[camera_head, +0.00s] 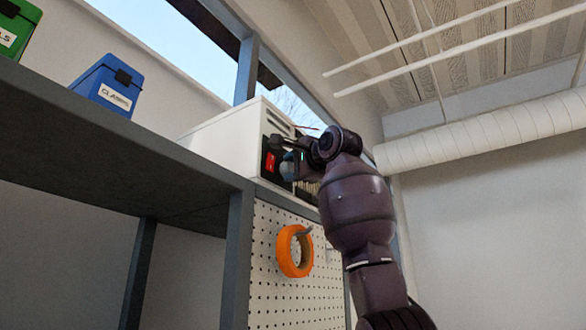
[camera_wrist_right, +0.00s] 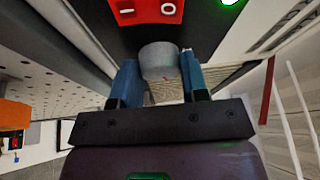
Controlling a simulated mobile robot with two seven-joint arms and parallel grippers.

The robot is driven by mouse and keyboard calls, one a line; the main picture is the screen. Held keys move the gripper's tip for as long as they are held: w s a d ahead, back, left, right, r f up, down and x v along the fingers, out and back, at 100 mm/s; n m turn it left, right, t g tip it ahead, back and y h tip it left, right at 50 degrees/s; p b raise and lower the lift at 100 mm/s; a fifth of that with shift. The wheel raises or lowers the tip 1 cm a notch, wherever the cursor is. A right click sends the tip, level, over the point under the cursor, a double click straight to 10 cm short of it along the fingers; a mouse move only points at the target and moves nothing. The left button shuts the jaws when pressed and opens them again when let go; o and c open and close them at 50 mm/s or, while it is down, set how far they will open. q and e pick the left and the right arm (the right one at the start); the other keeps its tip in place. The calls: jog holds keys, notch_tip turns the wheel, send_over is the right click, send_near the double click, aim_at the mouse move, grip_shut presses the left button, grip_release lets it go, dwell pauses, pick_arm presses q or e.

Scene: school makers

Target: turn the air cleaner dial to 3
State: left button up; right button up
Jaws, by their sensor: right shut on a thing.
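The air cleaner (camera_head: 225,135) is a white box on the high shelf, with a dark front panel facing right. Its dial, a grey round knob (camera_wrist_right: 159,58), shows in the right wrist view between the blue fingers of my right gripper (camera_wrist_right: 160,72). The fingers are closed on the knob from both sides. In the head view my right gripper (camera_head: 290,164) is at the panel, and the wrist partly hides the front. The dial's numbers and its setting cannot be read. My left gripper is not in view.
A red rocker switch (camera_wrist_right: 147,11) and a green light (camera_wrist_right: 229,2) are close to the dial on the panel. A blue box (camera_head: 104,87) stands left on the shelf (camera_head: 110,140). An orange ring (camera_head: 294,251) hangs on the pegboard (camera_head: 270,285) below.

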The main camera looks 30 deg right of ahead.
jog(key=m+g, duration=0.1)
jog(key=m, duration=0.1)
jog(key=shift+r+m, duration=0.15)
jog(key=shift+m, duration=0.25)
jog(key=m+g+p, duration=0.1)
jog(key=m, duration=0.2)
jog(key=shift+r, duration=0.1)
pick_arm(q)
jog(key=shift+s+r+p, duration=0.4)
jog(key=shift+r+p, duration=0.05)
pick_arm(e)
jog(key=shift+m+g+y, duration=0.3)
jog(key=shift+m+g, duration=0.5)
jog(key=shift+m, duration=0.6)
jog(key=o, duration=0.9)
pick_arm(q)
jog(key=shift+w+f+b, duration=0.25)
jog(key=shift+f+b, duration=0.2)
jog(key=shift+b, duration=0.3)
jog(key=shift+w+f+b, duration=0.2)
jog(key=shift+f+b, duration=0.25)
jog(key=shift+b, duration=0.25)
pick_arm(e)
jog(key=shift+v, duration=5.45)
